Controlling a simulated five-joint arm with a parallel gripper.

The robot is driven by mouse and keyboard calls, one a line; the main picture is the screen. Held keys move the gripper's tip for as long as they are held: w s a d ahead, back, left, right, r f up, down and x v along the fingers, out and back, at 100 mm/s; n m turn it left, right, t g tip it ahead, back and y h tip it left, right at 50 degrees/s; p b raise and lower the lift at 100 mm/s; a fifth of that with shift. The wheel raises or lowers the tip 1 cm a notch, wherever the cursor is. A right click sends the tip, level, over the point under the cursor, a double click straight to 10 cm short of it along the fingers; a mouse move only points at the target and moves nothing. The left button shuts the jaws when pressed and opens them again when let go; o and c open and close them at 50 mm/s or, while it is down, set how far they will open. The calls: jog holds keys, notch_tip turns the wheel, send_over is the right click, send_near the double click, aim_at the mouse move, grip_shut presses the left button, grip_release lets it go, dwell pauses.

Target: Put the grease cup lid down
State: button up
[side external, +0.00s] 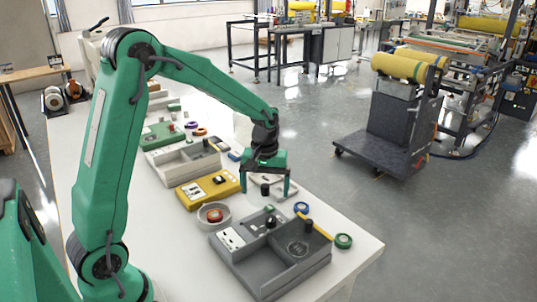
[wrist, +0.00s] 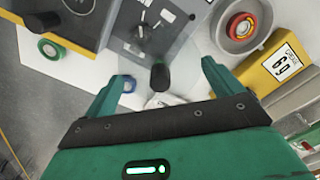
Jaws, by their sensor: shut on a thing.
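The grease cup lid appears to be the small black cylinder (side external: 265,190) between the fingers of my gripper (side external: 265,185). My gripper points down over the white table, just beyond the grey tray (side external: 245,270). Whether the lid touches the table cannot be told.
A blue ring (side external: 301,207), green ring (side external: 343,241) and yellow stick (side external: 318,229) are at the tray's far side. A yellow box (side external: 208,190) and a round grey dish (side external: 200,216) holding a red ring stand left. A pale flat item lies beneath the gripper.

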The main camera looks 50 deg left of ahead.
jog(key=a+f, duration=0.2)
jog(key=a, duration=0.1)
jog(key=w+a+f, duration=0.1)
jog(key=a+f, duration=0.1)
jog(key=a, duration=0.2)
jog(key=a+f, duration=0.2)
jog(key=a, duration=0.1)
jog(key=shift+w+a+f, duration=0.15)
jog(key=shift+w+a, duration=0.05)
jog(key=shift+w, duration=0.15)
jog(key=shift+f, duration=2)
jog(key=shift+f, duration=0.1)
jog(key=o, duration=0.7)
jog(key=shift+o, duration=0.2)
notch_tip(320, 180, up, 12)
